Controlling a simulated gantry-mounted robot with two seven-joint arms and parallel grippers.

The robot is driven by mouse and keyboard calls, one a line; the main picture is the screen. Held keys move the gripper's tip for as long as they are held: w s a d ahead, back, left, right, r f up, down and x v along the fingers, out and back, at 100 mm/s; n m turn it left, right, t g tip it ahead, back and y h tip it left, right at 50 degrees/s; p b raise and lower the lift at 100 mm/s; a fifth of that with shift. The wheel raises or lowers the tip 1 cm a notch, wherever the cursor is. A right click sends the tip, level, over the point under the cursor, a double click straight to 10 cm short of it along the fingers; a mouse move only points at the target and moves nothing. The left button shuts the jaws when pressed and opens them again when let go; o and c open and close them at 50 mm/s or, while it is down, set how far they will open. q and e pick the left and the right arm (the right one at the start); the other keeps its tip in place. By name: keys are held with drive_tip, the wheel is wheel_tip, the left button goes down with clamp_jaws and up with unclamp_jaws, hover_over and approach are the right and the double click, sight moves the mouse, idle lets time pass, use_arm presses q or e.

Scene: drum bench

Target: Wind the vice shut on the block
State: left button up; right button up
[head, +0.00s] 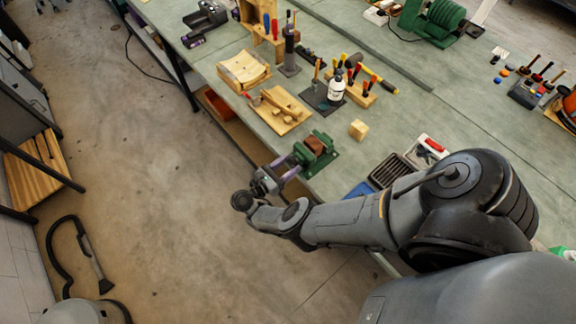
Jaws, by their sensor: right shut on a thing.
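The green vice (301,153) stands at the front edge of the bench, its front end toward the floor side. A reddish-brown block (316,144) sits in the vice, between its jaws; any gap at the jaws is too small to tell. My right gripper (284,169) is at the vice's front end, just off the bench edge, with its purple-grey fingers shut on the vice handle. The handle is mostly hidden by the fingers. My left gripper is not in view.
A pale wooden cube (358,130) lies on the bench behind the vice. A dark slotted tray (390,171) is to the right, near my arm. A wooden board (281,112), a white bottle (336,88) and a tool rack stand farther back. The floor at left is mostly clear.

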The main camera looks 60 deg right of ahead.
drive_tip(key=shift+a+r+m, duration=0.1)
drive_tip(key=shift+m, duration=0.9)
drive_tip(key=o, duration=1)
drive_tip(key=shift+w+a, duration=0.1)
drive_tip(key=shift+a, duration=0.05)
drive_tip(key=shift+o, duration=0.2)
